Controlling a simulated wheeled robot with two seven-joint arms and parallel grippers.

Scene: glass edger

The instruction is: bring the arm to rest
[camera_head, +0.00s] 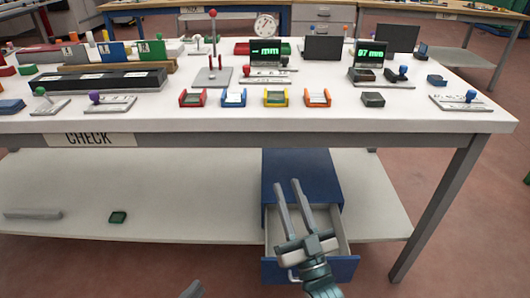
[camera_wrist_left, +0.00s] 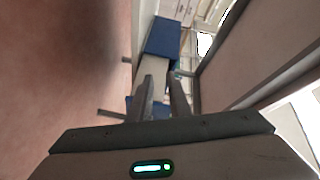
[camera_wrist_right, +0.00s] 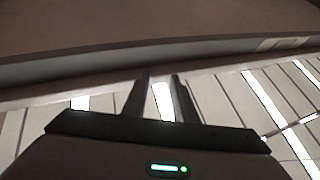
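My right gripper (camera_head: 288,183) is in front of the table at lower centre, fingers pointing up and apart, nothing between them. In the head view it overlaps the pulled-out drawer (camera_head: 342,268) of the blue cabinet (camera_head: 325,167); I cannot tell whether it touches. Its fingers also show apart in the right wrist view (camera_wrist_right: 162,78), below the table's front edge. Only a grey tip of my left gripper (camera_head: 192,289) shows at the bottom of the head view. Its fingers are apart and empty in the left wrist view (camera_wrist_left: 160,80), with a blue box surface (camera_wrist_left: 162,37) beyond.
The white table (camera_head: 420,112) carries coloured trays, gauges and small displays. Its lower shelf (camera_head: 190,190) holds the cabinet, a green block (camera_head: 118,217) and a grey bar (camera_head: 32,214). A table leg (camera_head: 437,205) stands at right.

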